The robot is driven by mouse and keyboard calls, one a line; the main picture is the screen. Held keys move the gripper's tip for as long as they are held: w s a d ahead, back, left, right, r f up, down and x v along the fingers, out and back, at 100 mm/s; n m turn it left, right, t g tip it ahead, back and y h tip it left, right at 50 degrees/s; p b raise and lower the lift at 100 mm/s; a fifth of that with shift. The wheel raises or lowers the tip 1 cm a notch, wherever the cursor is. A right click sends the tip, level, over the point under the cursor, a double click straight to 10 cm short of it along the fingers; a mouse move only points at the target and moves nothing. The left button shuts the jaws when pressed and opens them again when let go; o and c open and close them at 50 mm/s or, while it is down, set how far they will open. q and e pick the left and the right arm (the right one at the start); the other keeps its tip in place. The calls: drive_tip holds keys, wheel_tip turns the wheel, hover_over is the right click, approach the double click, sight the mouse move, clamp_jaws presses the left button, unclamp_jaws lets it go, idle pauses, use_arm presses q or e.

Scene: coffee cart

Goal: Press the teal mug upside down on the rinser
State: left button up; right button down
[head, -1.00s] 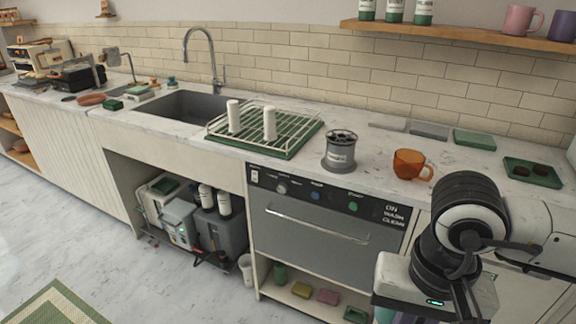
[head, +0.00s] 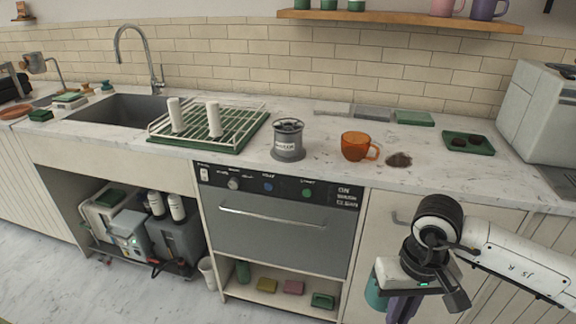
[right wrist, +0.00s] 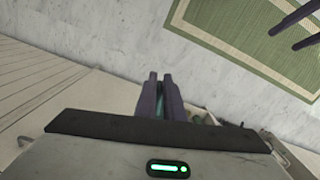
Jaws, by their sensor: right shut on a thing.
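The teal mug (head: 375,291) hangs beside my right gripper (head: 400,308) in front of the counter, below its top, partly hidden by the gripper. In the right wrist view a sliver of the mug (right wrist: 162,108) shows between the close-set purple fingers of my right gripper (right wrist: 160,76), which is shut on it. I cannot tell which way up the mug is. The rinser (head: 288,140), a grey cylinder with a dark top, stands on the counter, up and left of my right gripper. My left gripper (right wrist: 283,39) shows only its two spread, empty-looking fingers at the right wrist view's upper right.
An orange mug (head: 356,146) stands just right of the rinser, with a brown spill (head: 398,160) beside it. A drying rack (head: 235,135) with two white cylinders stands left. A green tray (head: 469,142) and a grey machine (head: 535,115) are right. The counter's front edge lies between gripper and rinser.

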drive_tip(key=w+b, duration=0.3)
drive_tip(key=w, duration=0.4)
